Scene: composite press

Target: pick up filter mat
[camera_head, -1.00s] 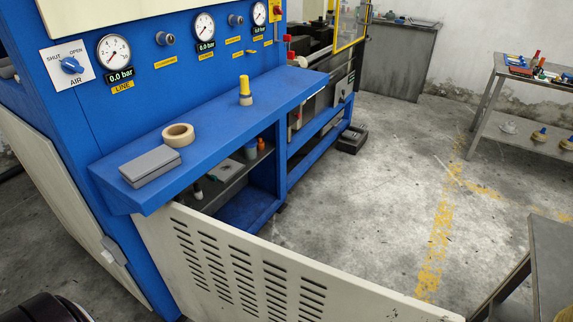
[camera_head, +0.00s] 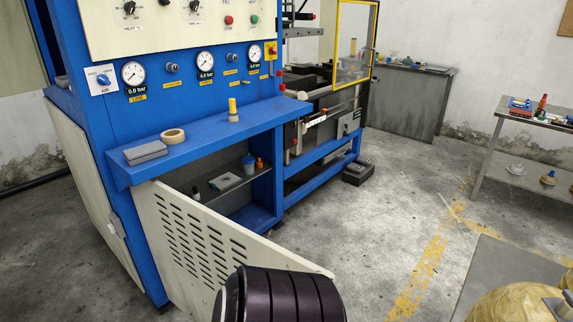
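No thing is clearly recognizable as the filter mat. A flat pale piece (camera_head: 225,181) lies on the lower shelf inside the open blue cabinet, small and partly shaded; I cannot tell if it is the mat. A grey flat block (camera_head: 146,153) lies on the left end of the blue ledge (camera_head: 195,146). Neither of my grippers is in view. A dark ribbed part of my own arm shows at the bottom centre, in front of the cabinet door.
The slotted cream door (camera_head: 215,240) hangs open below the ledge. A tape roll (camera_head: 173,136) and a yellow-handled brush (camera_head: 233,110) stand on the ledge. A grey table (camera_head: 507,275) with a tan bulky thing (camera_head: 513,303) is at bottom right. The floor between is clear.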

